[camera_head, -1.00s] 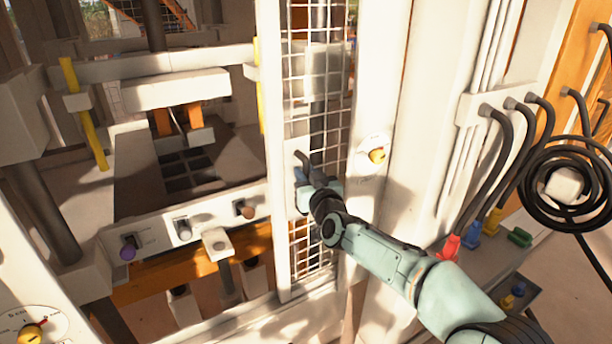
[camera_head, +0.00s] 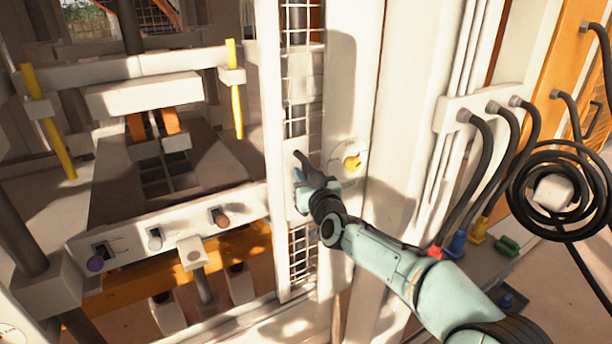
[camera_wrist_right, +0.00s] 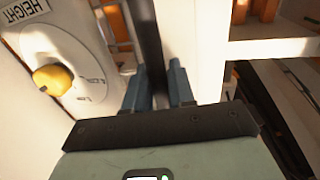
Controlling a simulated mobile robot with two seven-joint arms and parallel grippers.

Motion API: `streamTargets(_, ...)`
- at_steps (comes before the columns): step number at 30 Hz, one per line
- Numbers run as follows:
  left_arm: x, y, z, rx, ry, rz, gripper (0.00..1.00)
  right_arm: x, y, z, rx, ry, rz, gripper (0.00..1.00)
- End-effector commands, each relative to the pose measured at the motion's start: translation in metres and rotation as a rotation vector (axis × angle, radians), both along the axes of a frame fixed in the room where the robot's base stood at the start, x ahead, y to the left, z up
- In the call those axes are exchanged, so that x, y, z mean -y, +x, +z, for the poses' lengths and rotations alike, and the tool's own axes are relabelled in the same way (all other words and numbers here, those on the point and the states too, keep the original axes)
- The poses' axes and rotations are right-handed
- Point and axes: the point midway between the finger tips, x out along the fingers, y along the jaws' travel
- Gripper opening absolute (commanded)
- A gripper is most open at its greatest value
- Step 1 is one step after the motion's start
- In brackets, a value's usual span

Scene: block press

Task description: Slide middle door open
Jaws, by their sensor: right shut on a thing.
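The middle door is a tall white frame (camera_head: 268,110) with white wire mesh (camera_head: 300,90), partly overlapped by a white panel on its right. The press opening shows to its left. My right gripper (camera_head: 302,172) is at the door's white plate, shut on its dark handle (camera_head: 303,158). In the right wrist view, both blue-grey fingers (camera_wrist_right: 160,92) stand close to a dark upright bar (camera_wrist_right: 146,40). The exact contact between the fingers is hard to make out. My left gripper is not in view.
A yellow dial (camera_head: 352,161) sits on the white panel (camera_head: 352,90) just right of the gripper. Black hoses (camera_head: 487,165) and a coiled cable (camera_head: 560,190) are further right. The press has knobs (camera_head: 219,216) along its front and yellow bars (camera_head: 235,90).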

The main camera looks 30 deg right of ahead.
Motion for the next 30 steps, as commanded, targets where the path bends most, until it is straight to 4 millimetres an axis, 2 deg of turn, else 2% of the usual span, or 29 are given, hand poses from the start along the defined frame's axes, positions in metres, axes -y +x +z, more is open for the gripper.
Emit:
streamTargets(6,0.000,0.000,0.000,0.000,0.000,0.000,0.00,0.001,0.000,0.000,0.000,-0.001,-0.001,0.00)
streamTargets(7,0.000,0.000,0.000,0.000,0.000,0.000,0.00,0.001,0.000,0.000,0.000,-0.001,-0.001,0.27)
streamTargets(8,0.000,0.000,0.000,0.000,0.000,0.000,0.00,0.001,0.000,0.000,-0.001,-0.001,-0.001,0.37)
streamTargets(9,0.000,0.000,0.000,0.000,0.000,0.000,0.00,0.000,0.000,0.000,-0.001,-0.001,-0.001,0.40)
streamTargets(20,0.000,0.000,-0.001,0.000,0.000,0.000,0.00,-0.001,-0.005,0.000,0.001,0.000,0.001,0.40)
streamTargets(23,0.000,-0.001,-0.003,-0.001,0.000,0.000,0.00,-0.003,-0.018,0.000,0.000,0.002,0.001,0.40)
streamTargets(30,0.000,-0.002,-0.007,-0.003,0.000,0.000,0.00,-0.011,-0.070,0.000,0.001,0.002,0.000,0.40)
